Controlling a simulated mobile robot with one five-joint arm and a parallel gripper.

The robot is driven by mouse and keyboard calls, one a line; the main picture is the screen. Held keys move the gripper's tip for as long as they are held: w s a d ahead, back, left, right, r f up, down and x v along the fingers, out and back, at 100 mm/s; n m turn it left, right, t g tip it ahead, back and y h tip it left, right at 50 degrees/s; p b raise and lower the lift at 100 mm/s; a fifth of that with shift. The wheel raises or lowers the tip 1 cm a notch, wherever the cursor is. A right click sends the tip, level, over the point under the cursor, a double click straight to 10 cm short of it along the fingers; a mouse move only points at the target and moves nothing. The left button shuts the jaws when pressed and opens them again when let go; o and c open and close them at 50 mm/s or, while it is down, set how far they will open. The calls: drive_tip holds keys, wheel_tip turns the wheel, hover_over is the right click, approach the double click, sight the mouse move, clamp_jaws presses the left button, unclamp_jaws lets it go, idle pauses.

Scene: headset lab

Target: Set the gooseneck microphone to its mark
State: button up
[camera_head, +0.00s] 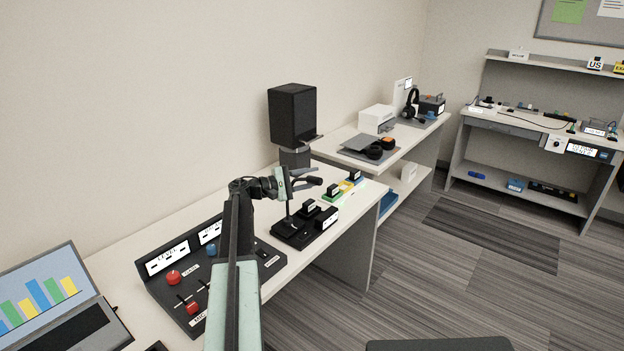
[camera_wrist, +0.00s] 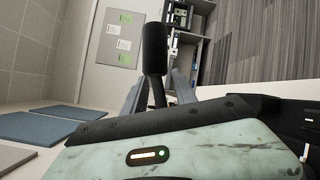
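The gooseneck microphone stands on a black base unit (camera_head: 292,236) on the near desk, with a thin dark stem (camera_head: 289,209) rising from it. Its black head (camera_head: 313,181) points to the right. My gripper (camera_head: 287,184) is at the top of the stem, behind the head. In the wrist view the dark microphone head (camera_wrist: 154,48) and its neck (camera_wrist: 158,92) lie between my two grey fingers (camera_wrist: 158,88). Gaps show on both sides of the neck, so the gripper looks open around it. I cannot make out the mark.
A control panel (camera_head: 185,296) with red and blue knobs and a laptop (camera_head: 50,300) are on the desk to the left. A black speaker (camera_head: 292,115) stands behind. Small coloured blocks (camera_head: 333,192) lie right of the microphone. The floor (camera_head: 440,280) to the right is mostly clear.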

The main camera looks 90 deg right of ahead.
sight(300, 180)
drive_tip(key=v, duration=0.7)
drive_tip(key=shift+w+a, duration=0.1)
drive_tip(key=shift+w, duration=0.25)
